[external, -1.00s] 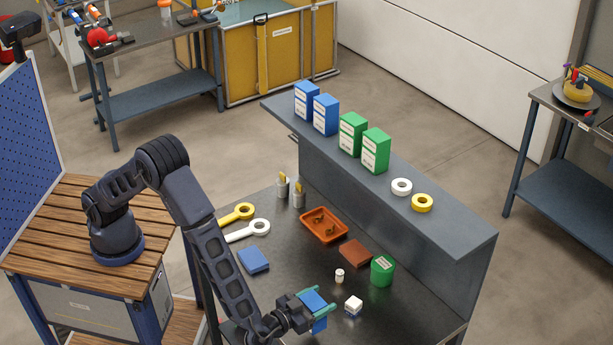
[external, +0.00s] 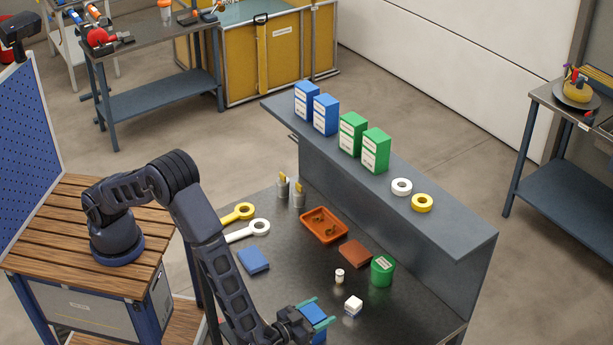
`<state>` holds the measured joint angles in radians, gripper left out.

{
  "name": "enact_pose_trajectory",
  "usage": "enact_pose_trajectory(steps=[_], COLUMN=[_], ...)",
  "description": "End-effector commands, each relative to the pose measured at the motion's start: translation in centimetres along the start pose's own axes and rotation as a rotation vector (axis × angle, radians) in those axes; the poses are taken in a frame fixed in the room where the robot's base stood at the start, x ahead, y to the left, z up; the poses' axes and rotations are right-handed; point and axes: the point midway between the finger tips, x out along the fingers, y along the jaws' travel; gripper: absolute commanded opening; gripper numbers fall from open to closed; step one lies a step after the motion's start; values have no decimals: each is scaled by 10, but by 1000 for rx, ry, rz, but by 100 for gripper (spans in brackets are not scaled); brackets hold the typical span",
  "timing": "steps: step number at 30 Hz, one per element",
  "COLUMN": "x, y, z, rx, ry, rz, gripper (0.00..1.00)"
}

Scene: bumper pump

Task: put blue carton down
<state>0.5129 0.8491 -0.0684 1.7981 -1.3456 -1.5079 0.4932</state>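My gripper (external: 317,312) is low over the front part of the dark workbench (external: 300,270), with its green fingers on either side of a blue carton (external: 315,311). It is shut on the carton. The carton's lower part is partly hidden by the gripper, and I cannot tell whether its base touches the bench. Two more blue cartons (external: 326,115) stand upright on the raised shelf (external: 450,227), at its far left end.
Two green cartons (external: 375,151), a white ring (external: 401,187) and a yellow ring (external: 422,203) are on the shelf.

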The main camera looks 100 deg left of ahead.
Motion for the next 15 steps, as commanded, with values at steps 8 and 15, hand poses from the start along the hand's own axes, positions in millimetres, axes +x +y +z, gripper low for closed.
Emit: enact_pose_trajectory(steps=[8, 15], x=[0, -7], y=[0, 0], z=[0, -4], rx=[0, 0], ry=[0, 0], rz=[0, 1], gripper=[83, 83])
